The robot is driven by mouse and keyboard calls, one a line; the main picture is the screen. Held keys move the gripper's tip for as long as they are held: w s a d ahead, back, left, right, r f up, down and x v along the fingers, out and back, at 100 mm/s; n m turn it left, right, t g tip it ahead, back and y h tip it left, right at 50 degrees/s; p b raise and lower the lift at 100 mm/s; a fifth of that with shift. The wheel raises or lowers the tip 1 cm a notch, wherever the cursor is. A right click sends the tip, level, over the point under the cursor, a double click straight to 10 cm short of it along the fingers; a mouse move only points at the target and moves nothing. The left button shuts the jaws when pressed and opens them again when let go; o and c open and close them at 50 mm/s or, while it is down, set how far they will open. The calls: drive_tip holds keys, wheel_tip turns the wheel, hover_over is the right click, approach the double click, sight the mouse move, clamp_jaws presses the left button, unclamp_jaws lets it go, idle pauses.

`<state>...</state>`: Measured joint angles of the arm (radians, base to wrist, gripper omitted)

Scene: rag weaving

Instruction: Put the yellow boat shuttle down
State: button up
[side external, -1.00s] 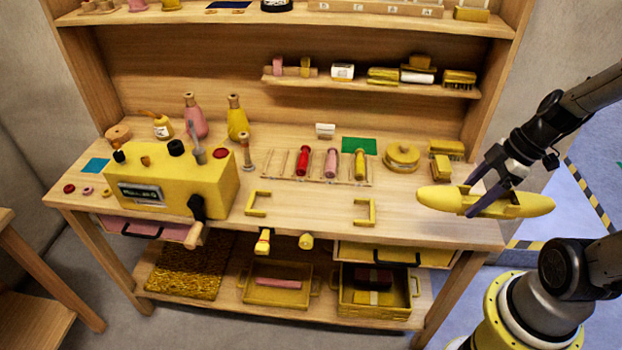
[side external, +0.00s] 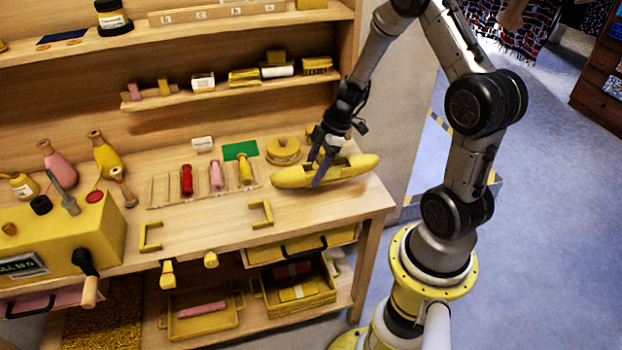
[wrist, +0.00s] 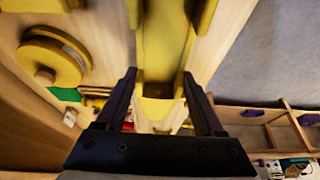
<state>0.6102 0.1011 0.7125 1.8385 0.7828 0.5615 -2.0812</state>
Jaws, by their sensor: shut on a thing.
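The yellow boat shuttle (side external: 358,166) is long, with pointed ends and a hollow middle. It lies roughly level over the right end of the wooden workbench top (side external: 215,227). I cannot tell whether its underside touches the wood. My gripper (side external: 322,170) points down and is shut on the middle of the shuttle. In the wrist view the shuttle (wrist: 165,25) runs up the picture between the two dark fingers of my gripper (wrist: 159,78). Part of the shuttle's middle is hidden by the fingers.
Two yellow brackets stand at the bench's front, one left (side external: 146,240) and one nearer the shuttle (side external: 262,214). A round yellow lidded thing (side external: 283,151) is close behind the shuttle. A rack holds red, pink and yellow bobbins (side external: 245,169). Bare wood lies between bobbins and brackets.

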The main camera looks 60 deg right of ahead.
sight(314, 172)
drive_tip(key=shift+w+d+f, duration=0.15)
drive_tip(key=shift+w+f, duration=0.25)
drive_tip(key=shift+f, duration=0.05)
drive_tip(key=shift+w+d+f, duration=0.1)
drive_tip(key=shift+w+f, duration=0.1)
drive_tip(key=shift+f, duration=1.55)
drive_tip(key=shift+f, duration=0.1)
drive_tip(key=o, duration=1.6)
drive_tip(key=shift+c, duration=0.2)
